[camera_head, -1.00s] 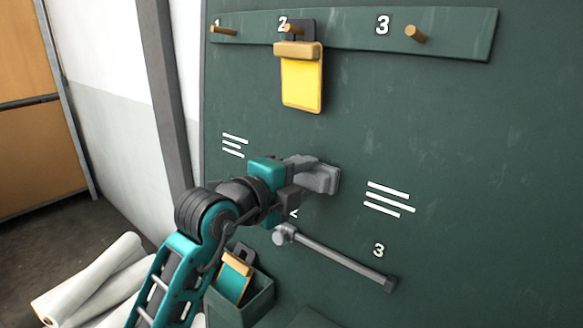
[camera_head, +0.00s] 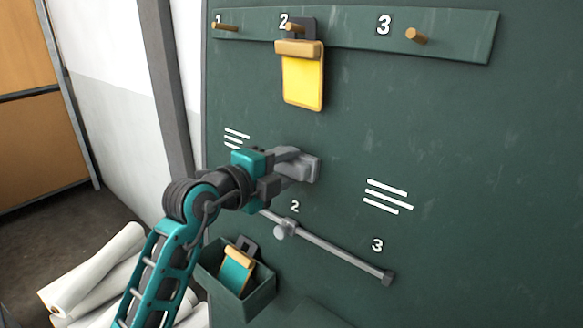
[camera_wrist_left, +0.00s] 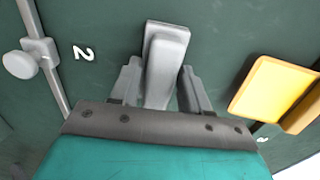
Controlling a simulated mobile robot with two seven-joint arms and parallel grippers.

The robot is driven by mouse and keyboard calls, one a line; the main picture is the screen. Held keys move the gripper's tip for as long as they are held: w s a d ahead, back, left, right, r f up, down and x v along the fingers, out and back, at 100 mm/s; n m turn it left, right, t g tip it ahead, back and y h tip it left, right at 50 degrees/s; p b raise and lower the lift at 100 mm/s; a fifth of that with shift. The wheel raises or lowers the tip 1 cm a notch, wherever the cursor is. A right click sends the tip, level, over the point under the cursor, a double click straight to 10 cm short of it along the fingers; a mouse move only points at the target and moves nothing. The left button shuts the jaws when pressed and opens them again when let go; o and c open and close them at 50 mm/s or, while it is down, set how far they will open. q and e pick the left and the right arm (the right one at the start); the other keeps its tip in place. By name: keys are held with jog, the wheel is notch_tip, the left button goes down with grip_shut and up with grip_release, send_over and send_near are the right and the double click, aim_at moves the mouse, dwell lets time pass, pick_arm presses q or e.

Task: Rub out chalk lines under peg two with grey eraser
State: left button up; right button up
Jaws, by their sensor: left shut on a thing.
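My left gripper (camera_head: 280,164) is shut on the grey eraser (camera_head: 308,168). The eraser's face is at the green board (camera_head: 450,140), above the white number 2 (camera_head: 295,206). In the left wrist view the eraser (camera_wrist_left: 164,62) stands between the two fingers. Peg two (camera_head: 292,27) is straight above on the rail, with a yellow card on a clip (camera_head: 303,82) hanging from it. No chalk lines show around the eraser; what lies behind it and the gripper is hidden. My right gripper is not in view.
Chalk lines remain at left (camera_head: 236,138) and right (camera_head: 388,196). A grey bar with a sliding knob (camera_head: 284,231) runs slanted below the eraser. A green box (camera_head: 262,292) holds a teal card. White rolls (camera_head: 95,268) lie on the floor.

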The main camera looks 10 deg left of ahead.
pick_arm(q)
jog(key=w+a, duration=0.1)
jog(key=a, duration=0.1)
jog(key=w+a+p, duration=0.1)
jog(key=a, duration=0.1)
jog(key=shift+w, duration=0.35)
dwell(0.3)
jog(key=p+v, duration=0.4)
jog(key=v, duration=0.2)
jog(key=shift+p, duration=0.4)
jog(key=shift+a, duration=0.1)
jog(key=shift+s, duration=0.1)
